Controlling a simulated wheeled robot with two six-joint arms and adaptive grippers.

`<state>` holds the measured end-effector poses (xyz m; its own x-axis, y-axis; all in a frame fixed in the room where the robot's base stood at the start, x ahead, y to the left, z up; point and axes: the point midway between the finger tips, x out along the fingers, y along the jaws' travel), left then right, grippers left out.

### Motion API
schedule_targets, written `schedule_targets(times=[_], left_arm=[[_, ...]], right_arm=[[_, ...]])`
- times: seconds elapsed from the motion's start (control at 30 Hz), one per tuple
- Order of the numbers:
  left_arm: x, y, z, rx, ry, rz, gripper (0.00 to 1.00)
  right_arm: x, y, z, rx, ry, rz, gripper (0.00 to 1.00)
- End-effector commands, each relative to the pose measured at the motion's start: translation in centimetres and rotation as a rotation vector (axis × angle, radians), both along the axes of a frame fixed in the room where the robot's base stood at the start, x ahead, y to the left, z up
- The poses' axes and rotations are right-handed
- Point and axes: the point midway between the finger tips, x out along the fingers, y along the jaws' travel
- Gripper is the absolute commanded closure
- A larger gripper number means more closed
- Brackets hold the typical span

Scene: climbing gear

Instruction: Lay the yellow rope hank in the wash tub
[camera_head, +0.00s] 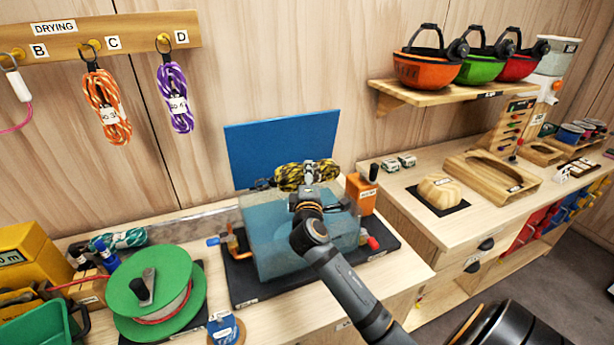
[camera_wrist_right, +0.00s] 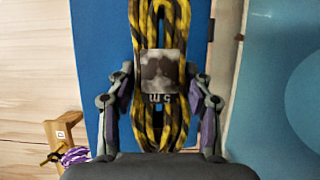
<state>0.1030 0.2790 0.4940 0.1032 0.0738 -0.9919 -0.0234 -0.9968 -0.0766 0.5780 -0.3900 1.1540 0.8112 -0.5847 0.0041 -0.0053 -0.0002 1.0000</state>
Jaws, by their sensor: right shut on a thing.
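The yellow rope hank (camera_head: 306,175), yellow with black, is held above the wash tub, in front of the upright blue panel. My right gripper (camera_head: 307,188) is shut on it; in the right wrist view the hank (camera_wrist_right: 150,125) runs lengthwise between the two fingers (camera_wrist_right: 160,105), with a pale label on its middle. The wash tub (camera_head: 275,255) is a clear box with bluish water, standing on a black mat. The hank is apart from the water, over the tub's back part. My arm hides part of the tub's front right. My left gripper is not in view.
The blue panel (camera_head: 282,147) stands behind the tub. An orange bottle (camera_head: 361,193) is close at its right. A green reel (camera_head: 153,300) stands at left. Orange (camera_head: 106,105) and purple (camera_head: 175,97) hanks hang from the drying rail (camera_head: 100,38).

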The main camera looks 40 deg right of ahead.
Motion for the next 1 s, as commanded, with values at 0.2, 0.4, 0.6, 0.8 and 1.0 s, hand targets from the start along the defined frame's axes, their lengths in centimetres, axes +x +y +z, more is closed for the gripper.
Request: schedule_targets(times=[0.2,0.4,0.6,0.8,1.0], left_arm=[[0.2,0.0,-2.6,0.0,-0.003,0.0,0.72],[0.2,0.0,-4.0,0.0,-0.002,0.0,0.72],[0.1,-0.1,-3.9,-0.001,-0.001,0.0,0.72],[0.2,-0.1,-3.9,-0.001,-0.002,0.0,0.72],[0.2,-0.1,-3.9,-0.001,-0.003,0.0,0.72]], right_arm=[[0.0,0.0,-2.7,-0.001,-0.001,0.0,0.99],[0.0,0.0,-4.0,-0.001,-0.002,0.0,0.99],[0.0,0.0,-4.0,-0.001,-0.002,0.0,0.99],[0.0,0.0,-4.0,-0.001,-0.002,0.0,0.34],[0.0,0.0,-4.0,0.0,-0.002,0.0,0.23]])
